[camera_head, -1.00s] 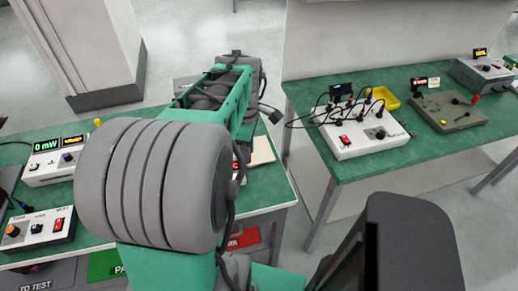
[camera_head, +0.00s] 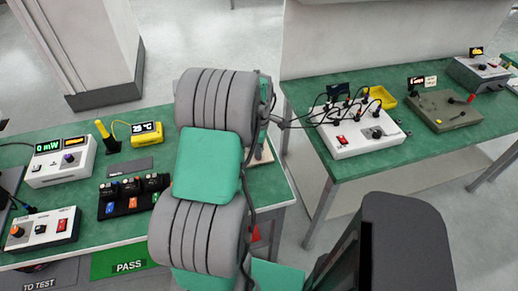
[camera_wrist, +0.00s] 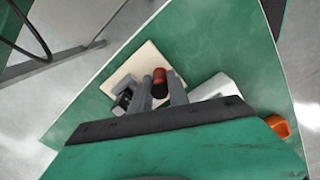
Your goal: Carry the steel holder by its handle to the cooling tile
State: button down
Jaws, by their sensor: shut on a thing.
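In the wrist view my gripper (camera_wrist: 161,91) is shut on the handle (camera_wrist: 160,77), a dark rod with a red end between the two grey fingers. A small dark and metallic part (camera_wrist: 122,99) shows left of the fingers; I cannot tell whether it belongs to the steel holder. The rest of the holder is hidden. The cream cooling tile (camera_wrist: 149,62) lies on the green bench under and around the fingers. I cannot tell whether the holder touches it. In the head view my arm hides the gripper and the holder, and a sliver of the tile (camera_head: 266,152) shows.
A white block (camera_wrist: 214,88) is right of the fingers, with an orange part (camera_wrist: 279,126) further right. The left bench holds a power meter (camera_head: 62,160), a black rack (camera_head: 132,194) and a switch box (camera_head: 40,228). A second bench (camera_head: 340,173) stands across a gap.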

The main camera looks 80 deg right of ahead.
jog(key=shift+f, duration=0.1)
jog(key=shift+f, duration=0.15)
jog(key=c, duration=1.3)
grip_release()
jog(key=shift+o, duration=0.2)
